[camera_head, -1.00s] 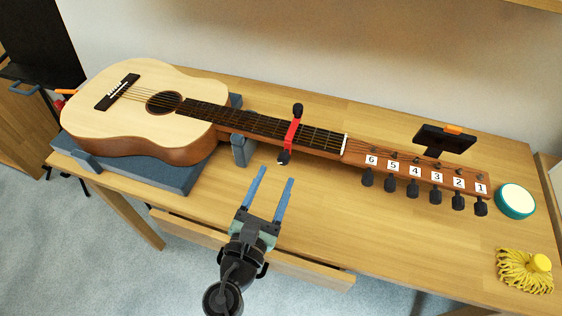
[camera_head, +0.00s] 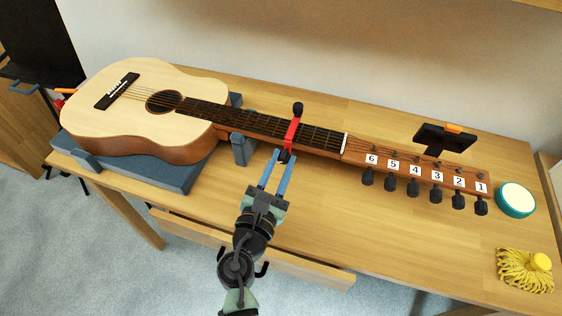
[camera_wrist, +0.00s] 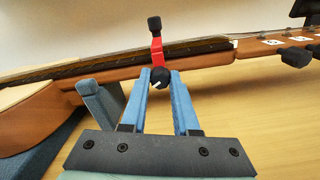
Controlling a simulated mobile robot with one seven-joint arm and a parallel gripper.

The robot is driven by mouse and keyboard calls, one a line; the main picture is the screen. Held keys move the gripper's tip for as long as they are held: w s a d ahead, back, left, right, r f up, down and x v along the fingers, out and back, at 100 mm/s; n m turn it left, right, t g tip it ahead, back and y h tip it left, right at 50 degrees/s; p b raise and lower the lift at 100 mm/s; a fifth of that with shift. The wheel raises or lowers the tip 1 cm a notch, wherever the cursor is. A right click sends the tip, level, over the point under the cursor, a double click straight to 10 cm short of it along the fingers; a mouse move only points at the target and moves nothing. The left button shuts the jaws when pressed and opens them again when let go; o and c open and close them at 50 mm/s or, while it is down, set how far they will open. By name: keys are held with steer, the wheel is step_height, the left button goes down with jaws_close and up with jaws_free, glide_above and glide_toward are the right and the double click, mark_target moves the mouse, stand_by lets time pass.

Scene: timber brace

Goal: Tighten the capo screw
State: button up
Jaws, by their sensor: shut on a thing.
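The red capo (camera_head: 291,132) is clamped across the neck of the guitar (camera_head: 250,123), with a black knob on its far end. Its black screw knob (camera_wrist: 160,77), with a white mark, is at the near side below the neck. My gripper (camera_head: 280,157) reaches in from the front; its two blue fingers are shut on this screw knob, one on each side, as the wrist view (camera_wrist: 160,75) shows. In the head view the fingertips partly hide the knob.
The guitar body lies on a blue-grey padded rest (camera_head: 180,176), and a grey neck support (camera_head: 239,151) stands just left of my fingers. Numbered tuning pegs (camera_head: 414,188) line the headstock.

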steer(key=shift+f+m, duration=0.1)
steer(key=shift+m, duration=0.2)
jaws_close()
steer(key=m+b, duration=0.3)
steer(key=m, duration=0.2)
steer(key=shift+f+b, duration=0.1)
steer(key=shift+b, duration=0.2)
steer(key=m+b, duration=0.4)
steer(key=m, duration=0.2)
steer(key=shift+m, duration=0.4)
steer(key=m+b, duration=0.4)
steer(key=m, duration=0.2)
steer(key=m+b, duration=0.3)
steer(key=m, duration=0.2)
steer(key=shift+b, duration=0.3)
steer(key=shift+r+m, duration=0.2)
steer(key=shift+m, duration=0.2)
steer(key=o, duration=0.9)
jaws_free()
